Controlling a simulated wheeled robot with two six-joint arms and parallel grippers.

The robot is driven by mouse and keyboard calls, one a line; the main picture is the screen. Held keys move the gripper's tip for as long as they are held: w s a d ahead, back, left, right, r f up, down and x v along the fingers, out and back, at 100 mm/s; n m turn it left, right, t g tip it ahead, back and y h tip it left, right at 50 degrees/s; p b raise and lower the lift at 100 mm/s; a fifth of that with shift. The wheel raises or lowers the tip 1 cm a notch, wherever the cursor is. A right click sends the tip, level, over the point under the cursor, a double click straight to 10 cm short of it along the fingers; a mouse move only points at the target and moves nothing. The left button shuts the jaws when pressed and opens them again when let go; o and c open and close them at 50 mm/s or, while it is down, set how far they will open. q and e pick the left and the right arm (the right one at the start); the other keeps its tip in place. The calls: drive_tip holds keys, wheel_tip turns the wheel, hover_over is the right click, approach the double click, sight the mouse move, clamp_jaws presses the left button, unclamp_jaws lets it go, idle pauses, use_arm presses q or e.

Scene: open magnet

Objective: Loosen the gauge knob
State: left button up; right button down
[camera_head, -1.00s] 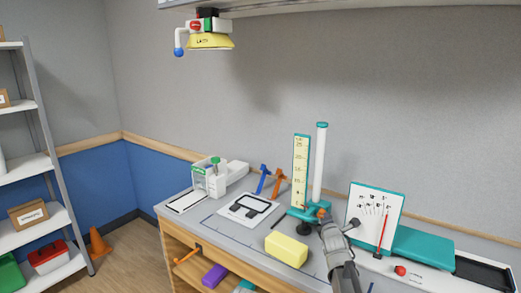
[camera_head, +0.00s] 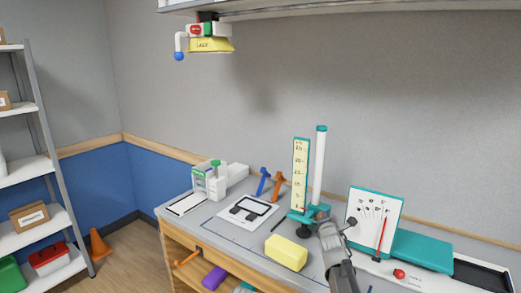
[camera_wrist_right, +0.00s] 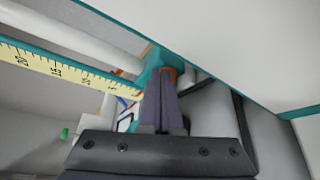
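The gauge stands on the bench with a yellow scale (camera_head: 300,172), a white column (camera_head: 318,168) and a teal base (camera_head: 308,216). My right gripper (camera_head: 322,220) is at the gauge's lower front, beside the column foot, and covers most of the knob in the head view. In the right wrist view its dark fingers (camera_wrist_right: 160,75) are close together at the orange gauge knob (camera_wrist_right: 172,72), with only a bit of orange showing at the tips. They look shut on it. My left gripper is in neither view.
A yellow block (camera_head: 286,252) lies left of my right arm. Blue and orange tools (camera_head: 270,182) stand behind left.

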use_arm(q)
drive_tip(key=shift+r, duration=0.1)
use_arm(e)
drive_tip(key=shift+a+r, duration=0.1)
use_arm(q)
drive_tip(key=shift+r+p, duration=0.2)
drive_tip(key=shift+p, duration=0.1)
use_arm(e)
drive_tip(key=shift+d+r, duration=0.2)
drive_tip(key=shift+s, duration=0.15)
drive_tip(key=shift+s+a, duration=0.55)
drive_tip(key=shift+s, duration=0.25)
drive_tip(key=shift+s+a, duration=0.5)
drive_tip(key=shift+s, duration=0.35)
drive_tip(key=shift+s+a, duration=0.55)
drive_tip(key=shift+s, duration=0.25)
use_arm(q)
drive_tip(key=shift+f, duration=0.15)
use_arm(e)
drive_tip(key=shift+f, duration=0.1)
